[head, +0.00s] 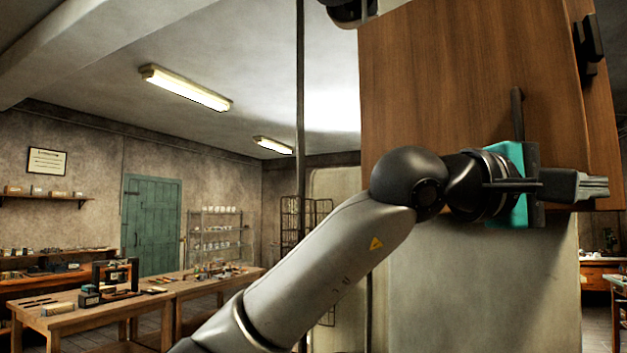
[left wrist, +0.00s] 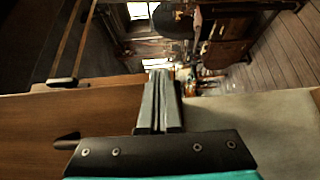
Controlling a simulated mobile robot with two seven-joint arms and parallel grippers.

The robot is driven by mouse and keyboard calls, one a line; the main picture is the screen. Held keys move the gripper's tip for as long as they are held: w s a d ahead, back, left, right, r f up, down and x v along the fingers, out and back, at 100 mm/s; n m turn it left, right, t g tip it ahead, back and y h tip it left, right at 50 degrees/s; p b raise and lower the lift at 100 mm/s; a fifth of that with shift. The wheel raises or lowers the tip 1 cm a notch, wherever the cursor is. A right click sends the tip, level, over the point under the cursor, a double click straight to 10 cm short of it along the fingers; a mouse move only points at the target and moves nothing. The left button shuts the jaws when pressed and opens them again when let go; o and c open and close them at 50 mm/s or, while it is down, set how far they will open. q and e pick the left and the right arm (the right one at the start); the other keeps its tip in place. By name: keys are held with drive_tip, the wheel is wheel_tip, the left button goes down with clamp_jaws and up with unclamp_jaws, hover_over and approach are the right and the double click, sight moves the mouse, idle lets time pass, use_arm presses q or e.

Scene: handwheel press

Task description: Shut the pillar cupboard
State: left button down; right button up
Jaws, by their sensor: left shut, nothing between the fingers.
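The brown wooden pillar cupboard (head: 450,75) fills the upper right of the head view, against the pale pillar (head: 540,275). Its narrow right-hand face carries a dark handle (head: 588,45). How far the door stands open I cannot tell. My left gripper (head: 606,187) is in front of the cupboard's lower part, fingers together and empty, pointing right past its corner. In the left wrist view, the shut fingers (left wrist: 160,82) reach past the edge of the cupboard's wood (left wrist: 60,125); a dark handle (left wrist: 62,82) shows to their left. My right gripper is not in view.
Workbenches (head: 120,305) with tools and small parts stand at the left. A green door (head: 150,225) and a wire shelf (head: 215,235) are at the back. A thin dark vertical pole (head: 300,100) stands left of the cupboard. Another bench (head: 603,270) is at the far right.

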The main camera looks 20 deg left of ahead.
use_arm(q)
drive_tip(key=w+d+n+t+p, duration=0.1)
drive_tip(key=w+d+p, duration=0.1)
drive_tip(key=w, duration=0.4)
drive_tip(key=shift+d+y, duration=0.25)
drive_tip(key=shift+y, duration=0.15)
idle(0.4)
